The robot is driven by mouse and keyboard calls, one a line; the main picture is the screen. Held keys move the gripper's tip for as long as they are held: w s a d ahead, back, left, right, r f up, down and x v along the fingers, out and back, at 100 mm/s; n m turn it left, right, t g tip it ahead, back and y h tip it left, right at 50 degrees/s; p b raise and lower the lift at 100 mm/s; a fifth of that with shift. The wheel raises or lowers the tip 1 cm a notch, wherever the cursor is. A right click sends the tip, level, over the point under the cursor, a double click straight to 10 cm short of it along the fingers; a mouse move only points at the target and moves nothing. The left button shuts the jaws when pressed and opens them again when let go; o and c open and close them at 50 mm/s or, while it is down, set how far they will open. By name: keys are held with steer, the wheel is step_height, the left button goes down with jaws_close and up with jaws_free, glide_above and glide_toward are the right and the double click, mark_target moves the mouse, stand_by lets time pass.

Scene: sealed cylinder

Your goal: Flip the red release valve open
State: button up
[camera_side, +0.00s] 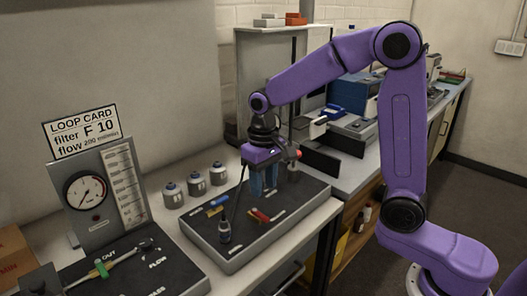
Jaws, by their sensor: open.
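My gripper (263,188) points down over the dark tray (240,257) on the bench. It is open, with its fingers near the tray's back part. A small red part (298,154) shows just right of the gripper body, beside a grey upright piece (292,170). A red, handle-like piece (261,215) lies on the tray in front of the gripper. I cannot tell which of the two is the release valve, or whether it is open. The gripper hides part of what stands behind it, and no contact can be made out.
Several grey canisters (196,183) stand behind the tray. A gauge panel (90,190) with a loop card (83,131) is at left. Blue equipment (352,92) stands behind right.

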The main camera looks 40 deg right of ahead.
step_height(320, 180, up, 9)
steer(key=shift+f, duration=0.15)
steer(key=shift+s, duration=0.1)
stand_by(0.3)
steer(key=s+d+f+n, duration=0.1)
steer(key=s+f+n, duration=0.2)
steer(key=s, duration=0.5)
steer(key=s+d+f+n, duration=0.1)
steer(key=s+f+n, duration=0.2)
steer(key=s, duration=0.6)
steer(key=s+d+f+n, duration=0.1)
steer(key=s+f+n, duration=0.2)
steer(key=s+n, duration=0.3)
steer(key=s, duration=0.3)
steer(key=shift+s, duration=0.15)
